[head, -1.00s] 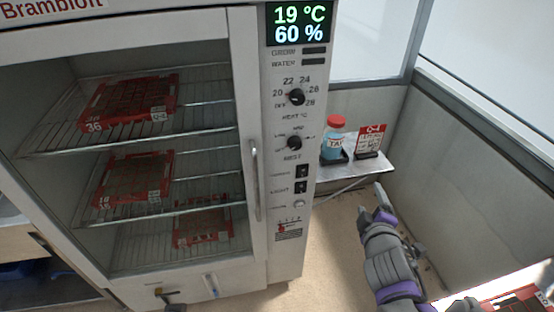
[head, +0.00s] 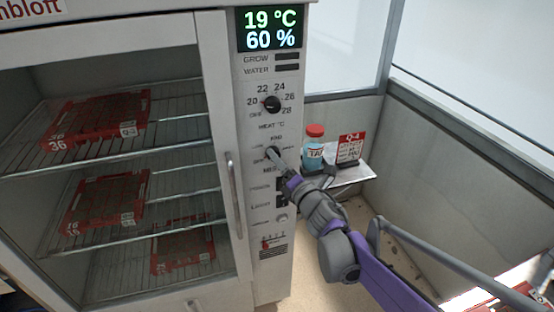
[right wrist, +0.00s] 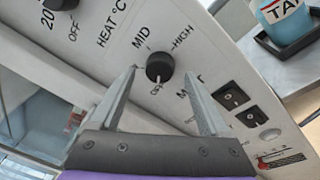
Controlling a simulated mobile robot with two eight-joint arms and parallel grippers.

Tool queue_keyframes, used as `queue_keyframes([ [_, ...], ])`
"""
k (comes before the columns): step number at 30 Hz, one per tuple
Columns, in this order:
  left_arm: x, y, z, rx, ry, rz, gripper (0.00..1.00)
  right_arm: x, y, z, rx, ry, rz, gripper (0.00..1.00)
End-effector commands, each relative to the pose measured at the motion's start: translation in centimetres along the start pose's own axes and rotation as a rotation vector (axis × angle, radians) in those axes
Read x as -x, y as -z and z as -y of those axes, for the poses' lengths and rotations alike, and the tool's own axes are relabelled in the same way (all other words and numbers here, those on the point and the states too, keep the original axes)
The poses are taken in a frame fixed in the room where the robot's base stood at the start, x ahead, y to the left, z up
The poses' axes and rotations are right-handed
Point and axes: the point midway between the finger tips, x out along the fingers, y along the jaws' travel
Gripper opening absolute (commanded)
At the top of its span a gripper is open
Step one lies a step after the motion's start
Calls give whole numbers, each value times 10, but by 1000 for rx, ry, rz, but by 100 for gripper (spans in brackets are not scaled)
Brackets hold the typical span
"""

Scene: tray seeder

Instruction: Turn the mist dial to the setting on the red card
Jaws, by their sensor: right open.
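The mist dial (right wrist: 160,67) is a small black knob on the cabinet's control panel, with MID, HIGH and OFF printed around it. A pale mark on its lower side seems to face OFF; LOW is not readable in the right wrist view. My right gripper (right wrist: 160,76) is open, its fingers on either side of the dial with gaps to it. In the head view my right gripper (head: 279,163) largely covers the dial. The red card (head: 350,148), headed Q-4, stands on the side shelf; its smaller text is unreadable. My left gripper is not in view.
The heat dial (head: 272,104) sits above the mist dial, and rocker switches (right wrist: 231,96) sit below it. A red-capped bottle (head: 313,150) stands on the shelf (head: 352,175). The glass cabinet door with its handle (head: 234,195) is left of the panel.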

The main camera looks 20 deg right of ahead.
Motion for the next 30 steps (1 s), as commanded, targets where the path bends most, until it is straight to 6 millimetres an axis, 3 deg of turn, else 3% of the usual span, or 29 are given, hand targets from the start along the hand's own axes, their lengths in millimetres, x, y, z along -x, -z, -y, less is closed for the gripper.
queue_keyframes([
  [6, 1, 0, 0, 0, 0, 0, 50, -18, 0, 0, 1, 1, 1, 80],
  [15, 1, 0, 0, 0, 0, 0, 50, -20, 0, 0, 0, 1, 1, 78],
  [28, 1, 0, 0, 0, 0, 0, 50, -20, 0, 0, -1, 1, 1, 1],
  [30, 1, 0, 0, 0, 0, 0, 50, -20, 0, 0, -1, 1, 1, 0],
])
